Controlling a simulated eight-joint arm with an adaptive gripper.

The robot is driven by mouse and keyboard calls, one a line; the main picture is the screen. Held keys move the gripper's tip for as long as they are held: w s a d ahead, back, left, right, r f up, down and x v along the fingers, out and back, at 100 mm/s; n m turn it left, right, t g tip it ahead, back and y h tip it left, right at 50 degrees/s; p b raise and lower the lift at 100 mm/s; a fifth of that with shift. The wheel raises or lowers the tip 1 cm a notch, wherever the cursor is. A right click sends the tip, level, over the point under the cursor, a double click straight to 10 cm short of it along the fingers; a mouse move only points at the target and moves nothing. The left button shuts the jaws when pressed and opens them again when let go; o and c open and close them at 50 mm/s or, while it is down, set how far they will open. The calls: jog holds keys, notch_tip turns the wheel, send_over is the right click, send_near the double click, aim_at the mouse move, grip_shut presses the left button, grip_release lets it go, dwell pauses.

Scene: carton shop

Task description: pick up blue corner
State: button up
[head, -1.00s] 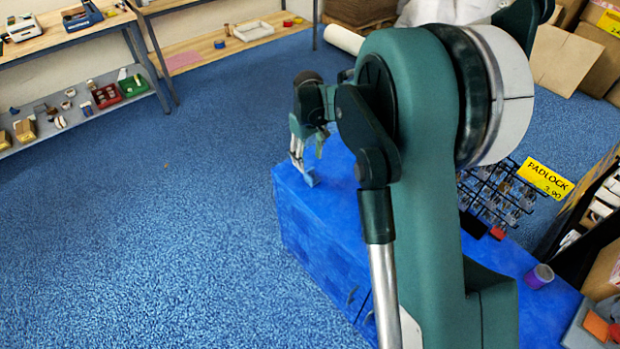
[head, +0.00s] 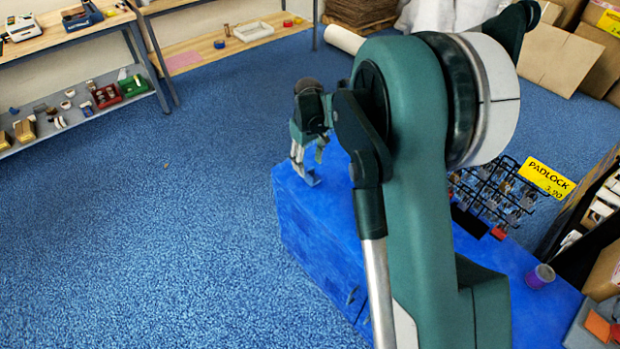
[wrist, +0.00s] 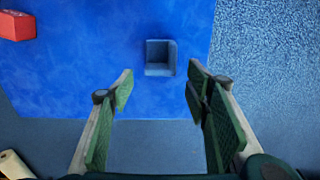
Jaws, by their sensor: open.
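The blue corner (wrist: 153,68) is a small hollow corner piece lying on the blue tabletop, in the upper middle of the wrist view. It also shows small in the head view (head: 314,179), at the near left end of the blue bench and partly covered by my gripper. My gripper (wrist: 160,82) is open, one finger on each side of the picture. The corner lies beyond the fingertips, roughly in line with the gap between them, and nothing is between the fingers. In the head view my gripper (head: 300,170) points down just above the bench end.
A red block (wrist: 17,26) lies at the far left of the wrist view. The blue bench (head: 315,235) ends near the corner, with open carpet (head: 180,240) beyond. A padlock rack (head: 495,190) and purple roll (head: 540,276) are on the right.

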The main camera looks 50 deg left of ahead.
aim_at(309, 169)
jog(key=shift+f+b, duration=0.75)
jog(key=shift+f, duration=1.8)
jog(key=c, duration=0.7)
